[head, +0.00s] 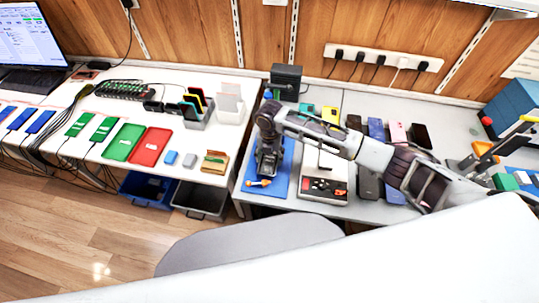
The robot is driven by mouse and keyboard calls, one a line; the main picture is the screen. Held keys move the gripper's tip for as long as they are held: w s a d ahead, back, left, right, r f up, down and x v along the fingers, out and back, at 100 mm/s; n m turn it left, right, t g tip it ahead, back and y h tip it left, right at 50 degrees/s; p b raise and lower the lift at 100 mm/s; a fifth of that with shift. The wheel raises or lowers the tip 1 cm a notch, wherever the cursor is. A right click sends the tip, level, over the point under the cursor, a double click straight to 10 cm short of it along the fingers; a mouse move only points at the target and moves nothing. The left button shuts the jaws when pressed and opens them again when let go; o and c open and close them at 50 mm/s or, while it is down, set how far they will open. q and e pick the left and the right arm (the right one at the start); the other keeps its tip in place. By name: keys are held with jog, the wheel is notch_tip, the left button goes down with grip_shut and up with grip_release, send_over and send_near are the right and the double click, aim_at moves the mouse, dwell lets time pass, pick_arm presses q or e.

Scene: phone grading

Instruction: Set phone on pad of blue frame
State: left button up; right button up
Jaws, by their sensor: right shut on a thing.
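My right gripper (267,168) reaches in from the right and points down over the blue mat (284,178) on the right-hand table. It is shut on a dark thing, probably the phone, which I can hardly tell apart from the fingers. Several blue frames with cables lie at the far left of the white table; the clearest is a blue frame (40,122). I cannot tell which one is the task's frame. My left gripper is not in view.
An orange-handled tool (259,183) lies on the mat. A white device (324,178) stands beside it. Several phones lie under and behind my right arm. Green frames, a green tray (123,142) and a red tray (151,146) lie on the white table.

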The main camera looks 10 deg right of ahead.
jog(key=shift+p, duration=0.8)
dwell(1.7)
jog(key=shift+f, duration=0.3)
dwell(1.1)
jog(key=shift+f+p, duration=0.1)
jog(key=shift+p, duration=0.3)
dwell(0.5)
jog(key=o, duration=1.1)
jog(key=shift+o, duration=0.4)
jog(key=shift+o, duration=1.2)
jog(key=shift+r+p, duration=0.65)
jog(key=shift+p, duration=0.15)
